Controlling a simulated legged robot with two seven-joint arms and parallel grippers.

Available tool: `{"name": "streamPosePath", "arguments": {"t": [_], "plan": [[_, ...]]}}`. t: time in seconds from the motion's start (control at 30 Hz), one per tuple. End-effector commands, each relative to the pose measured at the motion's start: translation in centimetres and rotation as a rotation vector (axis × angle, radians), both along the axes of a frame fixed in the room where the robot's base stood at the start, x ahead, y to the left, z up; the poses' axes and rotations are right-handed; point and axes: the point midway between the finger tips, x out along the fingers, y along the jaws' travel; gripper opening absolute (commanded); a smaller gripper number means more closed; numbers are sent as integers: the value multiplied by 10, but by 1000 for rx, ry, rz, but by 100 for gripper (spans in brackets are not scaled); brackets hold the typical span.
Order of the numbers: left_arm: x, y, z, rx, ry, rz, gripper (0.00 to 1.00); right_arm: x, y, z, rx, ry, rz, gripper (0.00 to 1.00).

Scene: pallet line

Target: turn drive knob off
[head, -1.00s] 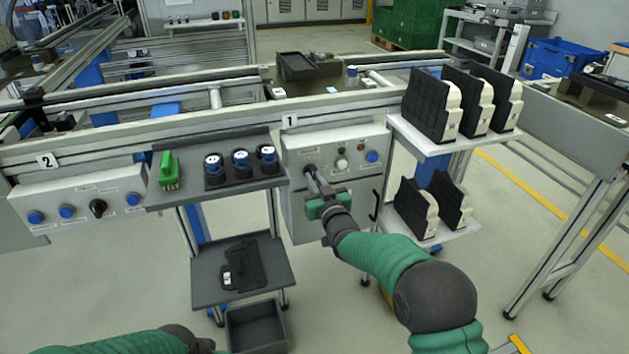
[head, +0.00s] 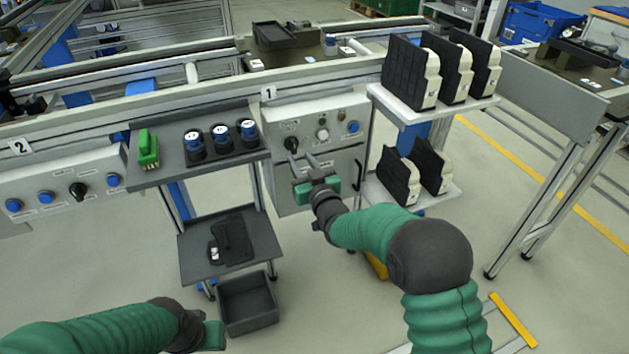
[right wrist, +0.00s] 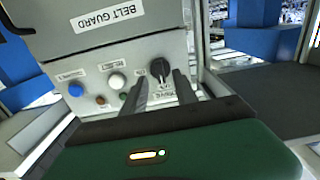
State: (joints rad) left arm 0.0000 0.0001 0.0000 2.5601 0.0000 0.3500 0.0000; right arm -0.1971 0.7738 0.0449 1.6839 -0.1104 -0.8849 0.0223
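The black drive knob (head: 291,143) is on the grey control panel under the number 1 sign; its label is too small to read surely. It also shows in the right wrist view (right wrist: 160,68), just beyond the fingertips and roughly between them. My right gripper (head: 302,158) is open and empty in front of the panel, slightly below and right of the knob in the head view. Its two fingers stand apart in the right wrist view (right wrist: 161,86), with no visible contact on the knob. My left gripper (head: 208,335) is low at the picture's bottom; its fingers are unclear.
The same panel has a white button (head: 322,134) and a blue button (head: 353,127). A second panel (head: 60,180) at the left has another black knob. A shelf (head: 168,172) with blue-topped parts stands left of my right gripper; a rack (head: 420,196) with black parts stands right.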

Motion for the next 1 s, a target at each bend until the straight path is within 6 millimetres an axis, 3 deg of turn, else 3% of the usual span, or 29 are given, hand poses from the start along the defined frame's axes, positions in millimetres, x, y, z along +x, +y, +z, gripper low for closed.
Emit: {"name": "streamPosePath", "arguments": {"t": [0.2, 0.4, 0.57, 1.0], "plan": [[0, 0, 21, 0, 0, 0, 36, -63, -21, 3, -1, 5, -1, 35], [0, 0, 28, 0, 0, 0, 36, -105, -34, 1, -2, 5, 0, 35], [0, 0, 29, 0, 0, 0, 36, -119, -39, -1, -1, 4, 0, 35], [0, 0, 29, 0, 0, 0, 36, -119, -39, -2, -2, 6, -1, 35]]}}
